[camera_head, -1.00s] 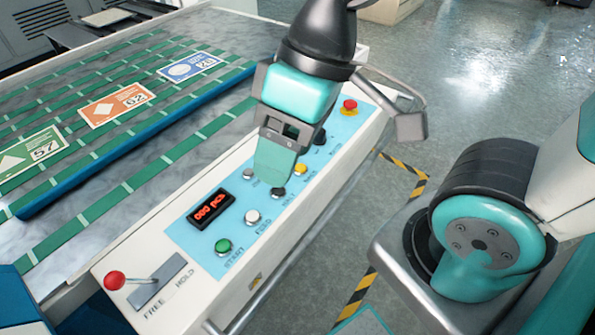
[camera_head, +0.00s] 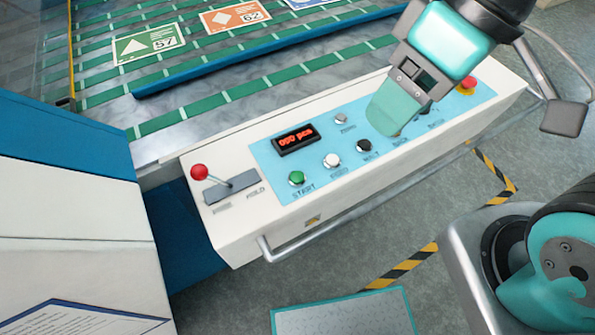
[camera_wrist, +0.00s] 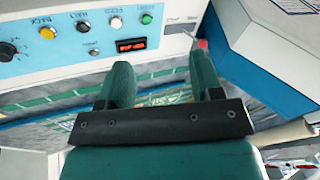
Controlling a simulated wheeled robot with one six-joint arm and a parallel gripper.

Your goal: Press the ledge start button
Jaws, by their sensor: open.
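The green START button (camera_head: 296,178) sits at the left end of the light blue panel (camera_head: 265,160) on the white ledge. It also shows in the wrist view (camera_wrist: 147,19), upper right of centre and upside down. My gripper (camera_head: 388,122) hangs over the right part of the panel, to the right of the START button and apart from it. In the wrist view its two green fingers (camera_wrist: 160,82) stand apart with nothing between them. In the head view the gripper hides part of the panel's right-hand controls.
A red display (camera_head: 297,139), a white button (camera_head: 331,160) and a black button (camera_head: 363,146) lie near START. A red-knobbed lever (camera_head: 200,172) stands left of the panel. A metal rail (camera_head: 330,228) runs along the ledge front. Printed cards (camera_head: 148,43) lie on the belt behind.

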